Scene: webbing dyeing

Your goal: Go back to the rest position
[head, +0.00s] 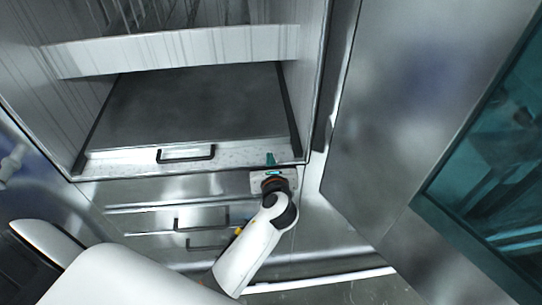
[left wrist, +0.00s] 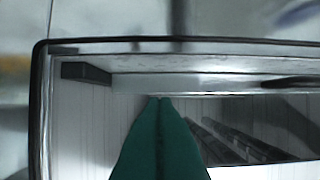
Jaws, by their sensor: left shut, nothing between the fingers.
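My left gripper (head: 270,159) is at the front right of an open metal cabinet, close to its lower front edge. Its green fingers are shut with nothing between them. In the left wrist view the closed green fingertips (left wrist: 160,100) point toward the cabinet's interior. My white left arm reaches in from the bottom of the head view. I cannot tell whether the fingers touch the cabinet edge. My right gripper is not in view.
The open cabinet has a dark tray (head: 190,105) with a black front handle (head: 186,154) and a pale crossbar (head: 180,48) above. Drawers (head: 160,222) lie below. A large metal door (head: 385,120) with a teal window (head: 490,170) stands open at the right. Floor shows at bottom right.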

